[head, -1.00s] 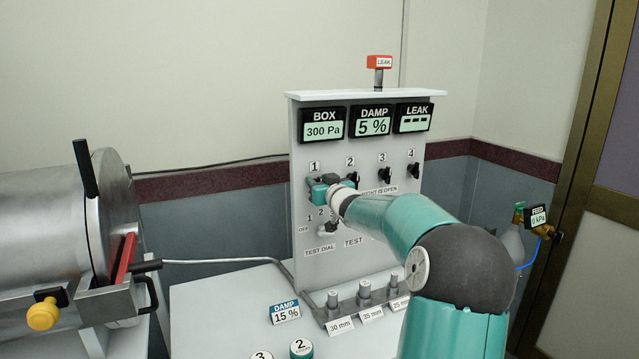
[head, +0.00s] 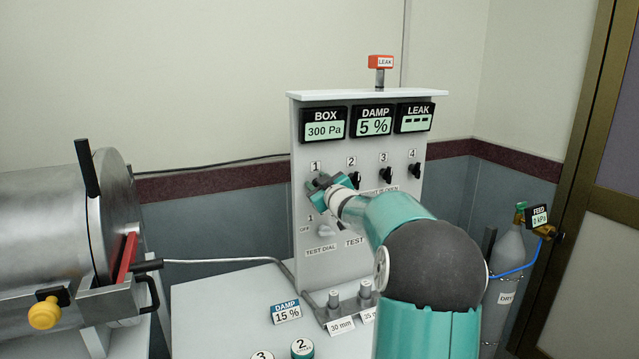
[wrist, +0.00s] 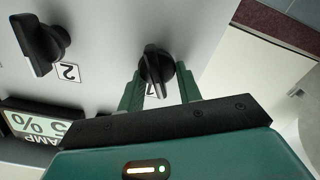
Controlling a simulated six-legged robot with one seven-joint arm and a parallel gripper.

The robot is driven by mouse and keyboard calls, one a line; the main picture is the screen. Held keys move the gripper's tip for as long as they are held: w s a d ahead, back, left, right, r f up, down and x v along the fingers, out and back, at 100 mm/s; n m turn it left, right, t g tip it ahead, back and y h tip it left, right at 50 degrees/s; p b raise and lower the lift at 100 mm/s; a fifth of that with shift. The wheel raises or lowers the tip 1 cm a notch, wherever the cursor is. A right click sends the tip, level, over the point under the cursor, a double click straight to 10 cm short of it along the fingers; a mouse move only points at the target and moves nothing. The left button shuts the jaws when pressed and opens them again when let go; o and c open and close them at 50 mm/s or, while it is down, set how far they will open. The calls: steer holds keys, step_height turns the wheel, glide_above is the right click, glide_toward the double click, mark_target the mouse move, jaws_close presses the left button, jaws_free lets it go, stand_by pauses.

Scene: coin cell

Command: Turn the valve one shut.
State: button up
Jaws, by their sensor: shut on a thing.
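Valve one is a black knob (wrist: 154,66) on the upright panel, under the label 1; it shows between my fingers in the wrist view. My gripper (head: 318,186) is shut on this knob, with one green finger on each side of its raised grip. In the wrist view the gripper (wrist: 158,88) hides part of the label 1. In the head view the gripper covers most of the knob and sits tilted against the panel. The knob's exact angle is hard to read there.
Valve two (head: 353,179), valve three (head: 385,174) and valve four (head: 414,171) stand in a row to the right. The test dial (head: 325,229) is just below my gripper. A steel chamber (head: 60,230) stands at left, a gas bottle (head: 508,250) at right.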

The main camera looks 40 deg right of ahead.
steer(key=n, duration=0.3)
steer(key=shift+w+a+f+n, duration=0.15)
steer(key=shift+a+n, duration=0.1)
steer(key=shift+n, duration=0.15)
steer(key=n, duration=0.3)
steer(key=shift+a+f+n, duration=0.1)
steer(key=shift+f+n, duration=0.1)
steer(key=shift+n, duration=0.1)
steer(key=shift+f+n, duration=0.15)
steer(key=shift+n, duration=1.15)
steer(key=shift+f+n, duration=0.1)
steer(key=shift+n, duration=1.2)
steer(key=o, duration=1)
